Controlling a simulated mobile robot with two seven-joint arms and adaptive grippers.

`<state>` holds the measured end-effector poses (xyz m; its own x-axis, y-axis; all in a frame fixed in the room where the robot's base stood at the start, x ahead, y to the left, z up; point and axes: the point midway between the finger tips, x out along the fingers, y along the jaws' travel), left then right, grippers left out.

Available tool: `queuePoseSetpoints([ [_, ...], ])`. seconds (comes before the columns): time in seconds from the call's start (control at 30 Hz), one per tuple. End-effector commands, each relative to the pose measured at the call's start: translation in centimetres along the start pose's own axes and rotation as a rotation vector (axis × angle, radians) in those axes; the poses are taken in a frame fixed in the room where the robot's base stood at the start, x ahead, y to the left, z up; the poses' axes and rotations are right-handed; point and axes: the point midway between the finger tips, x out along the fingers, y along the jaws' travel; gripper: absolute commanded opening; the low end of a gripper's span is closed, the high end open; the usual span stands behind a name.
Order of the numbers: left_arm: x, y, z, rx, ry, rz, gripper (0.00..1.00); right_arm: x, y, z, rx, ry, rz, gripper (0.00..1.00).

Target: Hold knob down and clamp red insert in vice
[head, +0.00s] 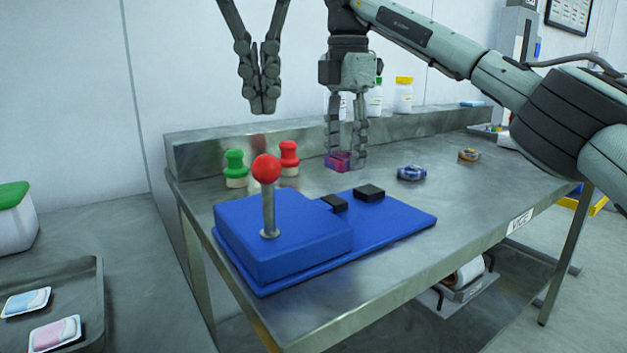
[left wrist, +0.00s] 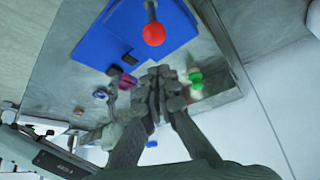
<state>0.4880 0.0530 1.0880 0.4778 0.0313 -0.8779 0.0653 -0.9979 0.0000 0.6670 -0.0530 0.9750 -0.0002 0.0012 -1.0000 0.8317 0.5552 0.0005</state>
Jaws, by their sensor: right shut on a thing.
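The red ball knob (head: 266,168) tops an upright metal lever on the blue vice (head: 285,235). The vice's two black jaws (head: 369,193) stand apart with nothing between them. My right gripper (head: 347,160) points down behind the vice, shut on the red insert (head: 337,162), a small reddish-purple piece at table level. It also shows in the left wrist view (left wrist: 127,82). My left gripper (head: 264,108) hangs above and behind the knob, fingers together and empty. In the left wrist view the knob (left wrist: 154,34) is beyond the fingertips, apart from them.
A green (head: 235,168) and a red stamp-like piece (head: 289,157) stand behind the knob. A blue piece (head: 411,173) and an orange one (head: 469,155) lie to the right. The table's front right is clear.

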Motion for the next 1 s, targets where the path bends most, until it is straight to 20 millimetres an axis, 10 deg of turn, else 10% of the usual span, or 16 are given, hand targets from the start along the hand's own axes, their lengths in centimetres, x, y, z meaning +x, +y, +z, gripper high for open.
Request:
queuePoseSetpoints([
  [1.0,2.0,0.0,1.1,0.0,0.0,0.0,0.0,0.0,0.0,0.0,0.0,0.0,0.0,0.16],
])
